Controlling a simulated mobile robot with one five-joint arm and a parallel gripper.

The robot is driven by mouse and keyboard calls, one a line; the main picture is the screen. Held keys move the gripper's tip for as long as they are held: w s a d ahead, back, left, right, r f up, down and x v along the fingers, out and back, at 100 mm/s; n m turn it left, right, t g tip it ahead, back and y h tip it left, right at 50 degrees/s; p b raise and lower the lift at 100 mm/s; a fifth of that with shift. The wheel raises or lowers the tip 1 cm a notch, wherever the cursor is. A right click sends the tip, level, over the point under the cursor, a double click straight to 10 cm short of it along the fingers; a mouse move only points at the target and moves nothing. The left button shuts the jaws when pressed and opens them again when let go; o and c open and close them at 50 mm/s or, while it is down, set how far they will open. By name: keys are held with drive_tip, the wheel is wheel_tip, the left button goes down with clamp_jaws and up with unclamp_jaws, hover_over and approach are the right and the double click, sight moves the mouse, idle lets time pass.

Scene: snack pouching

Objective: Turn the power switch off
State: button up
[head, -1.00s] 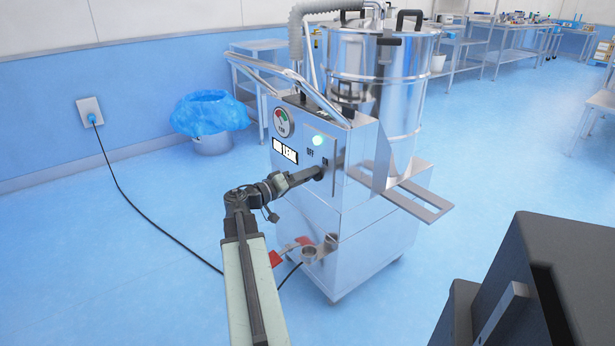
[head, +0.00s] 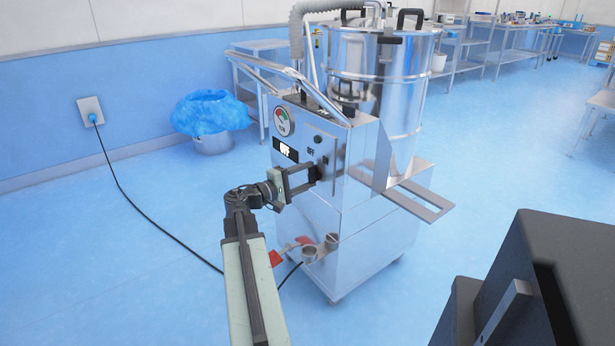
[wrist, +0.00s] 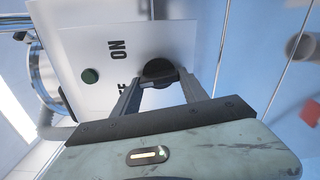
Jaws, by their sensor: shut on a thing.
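The machine's power switch is a black rotary knob on a white panel, seen in the wrist view (wrist: 158,69). My gripper (head: 315,174) is at the knob on the front of the steel machine (head: 350,205). In the wrist view my gripper (wrist: 160,84) has one finger on each side of the knob and is shut on it. The word ON and part of another label show beside it. The green lamp (wrist: 90,75) is dark, also in the head view (head: 318,139). The small display (head: 286,151) appears to read OFF. In the head view my gripper partly hides the knob.
A round gauge (head: 282,122) sits above the display. A black cable runs over the floor from the wall outlet (head: 91,110). A bin with a blue liner (head: 210,113) stands behind at the left. A dark box (head: 570,270) is at the lower right.

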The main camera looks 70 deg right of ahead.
drive_tip(key=n, duration=0.6)
drive_tip(key=shift+s+f+n, duration=0.15)
drive_tip(key=shift+n, duration=0.15)
idle(0.3)
drive_tip(key=o, duration=1.4)
drive_tip(key=shift+a, duration=0.1)
drive_tip(key=v, duration=0.7)
drive_tip(key=shift+w+a, duration=0.25)
drive_tip(key=shift+a, duration=0.05)
